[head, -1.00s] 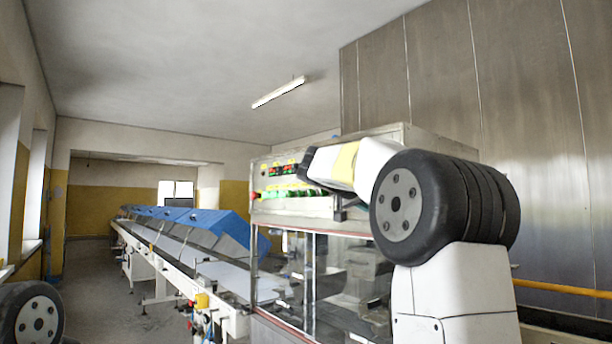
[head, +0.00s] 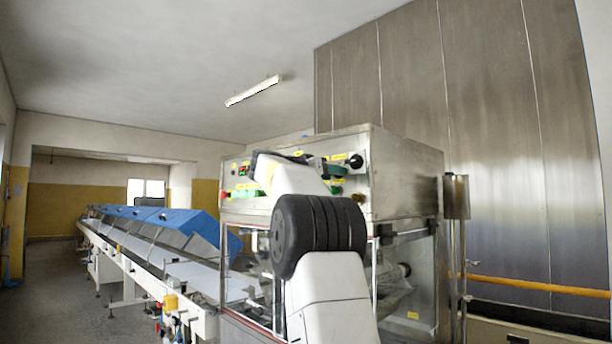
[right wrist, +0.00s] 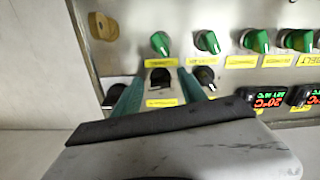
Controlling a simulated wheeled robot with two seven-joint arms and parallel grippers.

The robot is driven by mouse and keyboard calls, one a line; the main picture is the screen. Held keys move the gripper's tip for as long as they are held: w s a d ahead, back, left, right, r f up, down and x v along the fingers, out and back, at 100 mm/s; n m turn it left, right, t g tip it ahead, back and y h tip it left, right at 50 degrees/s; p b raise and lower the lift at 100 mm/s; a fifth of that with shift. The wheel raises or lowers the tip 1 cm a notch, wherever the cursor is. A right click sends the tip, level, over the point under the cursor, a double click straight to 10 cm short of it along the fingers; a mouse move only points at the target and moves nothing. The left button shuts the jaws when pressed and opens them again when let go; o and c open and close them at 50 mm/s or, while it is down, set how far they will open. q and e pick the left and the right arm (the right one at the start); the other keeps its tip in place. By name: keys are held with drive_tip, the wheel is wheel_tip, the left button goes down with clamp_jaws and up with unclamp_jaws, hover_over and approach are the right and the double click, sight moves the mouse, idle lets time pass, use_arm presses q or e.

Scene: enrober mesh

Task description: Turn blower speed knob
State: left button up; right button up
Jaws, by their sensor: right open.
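The control panel (head: 229,196) is the front of a steel cabinet, with knobs and yellow labels. In the right wrist view, my right gripper (right wrist: 158,88) is open, its two teal fingers on either side of a black knob (right wrist: 160,77). I cannot tell whether the fingers touch it. The label under it is too blurred to read, so I cannot confirm that it is the blower speed knob. In the head view, my right gripper (head: 337,178) is at the right part of the panel. My left gripper is not in view.
Other black knobs (right wrist: 205,75) and a row of green knobs (right wrist: 207,41) sit close around the fingers. A brass-coloured part (right wrist: 102,26) is near the panel's edge. A long conveyor with blue covers (head: 185,224) runs off to the left.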

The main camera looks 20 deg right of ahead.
clamp_jaws()
drive_tip(key=shift+n, duration=0.5)
drive_tip(key=shift+s+d+r+n, duration=0.1)
drive_tip(key=shift+n, duration=3.6)
drive_tip(key=shift+s+r+n, duration=0.1)
drive_tip(key=shift+n, duration=3.6)
